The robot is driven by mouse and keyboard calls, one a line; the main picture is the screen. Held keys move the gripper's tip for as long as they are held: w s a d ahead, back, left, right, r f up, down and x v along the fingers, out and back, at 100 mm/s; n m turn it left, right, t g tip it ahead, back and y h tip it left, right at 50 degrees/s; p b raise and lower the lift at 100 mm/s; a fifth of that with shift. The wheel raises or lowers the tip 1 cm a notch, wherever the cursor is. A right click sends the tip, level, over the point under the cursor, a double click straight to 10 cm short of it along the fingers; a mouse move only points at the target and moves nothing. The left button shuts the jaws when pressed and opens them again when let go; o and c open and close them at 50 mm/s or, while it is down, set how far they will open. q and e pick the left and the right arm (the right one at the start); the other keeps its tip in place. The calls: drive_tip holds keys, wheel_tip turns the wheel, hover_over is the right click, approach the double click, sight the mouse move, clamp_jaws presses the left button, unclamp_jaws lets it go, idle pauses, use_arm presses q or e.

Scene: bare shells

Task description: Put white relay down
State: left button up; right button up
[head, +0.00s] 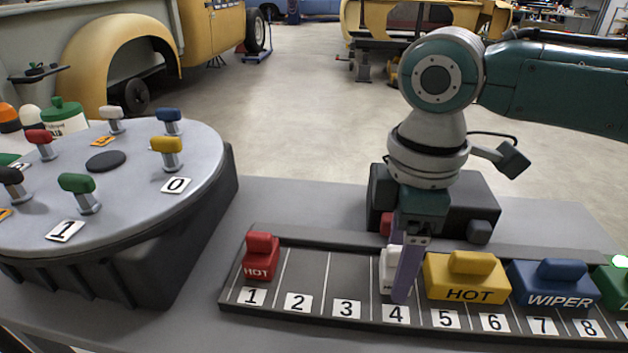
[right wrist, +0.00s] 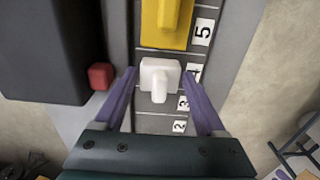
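The white relay (head: 387,265) sits in the slot marked 4 of the numbered rail (head: 322,268), just left of the yellow HOT block. It also shows in the right wrist view (right wrist: 157,77), upright between my fingers. My right gripper (head: 404,282) points down over slot 4. Its purple fingers stand on both sides of the relay, with a small gap on each side in the right wrist view (right wrist: 160,82). One finger hides part of the relay in the head view. My left gripper is not in view.
A red HOT relay (head: 260,258) is in slot 1; slots 2 and 3 are empty. The yellow HOT block (head: 466,278) spans 5 and 6, the blue WIPER block (head: 552,286) 7 and 8. A dark box (head: 475,205) stands behind. A round turntable (head: 120,170) with colored knobs is left.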

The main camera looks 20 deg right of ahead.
drive_tip(key=shift+o, duration=1)
wheel_tip(320, 180, up, 12)
drive_tip(key=p, duration=0.3)
drive_tip(key=s+a+f+m+t+y, duration=0.2)
drive_tip(key=s+a+f+m+y, duration=0.1)
drive_tip(key=s+a+f, duration=0.6)
drive_tip(key=s+d+r+m+t+h, duration=0.1)
drive_tip(key=s+d+m+h, duration=0.1)
drive_tip(key=s+d+m, duration=0.4)
drive_tip(key=shift+s+m+t+h, duration=0.3)
drive_tip(key=shift+s+m+h, duration=0.1)
drive_tip(key=shift+s, duration=0.1)
drive_tip(key=shift+r, duration=0.15)
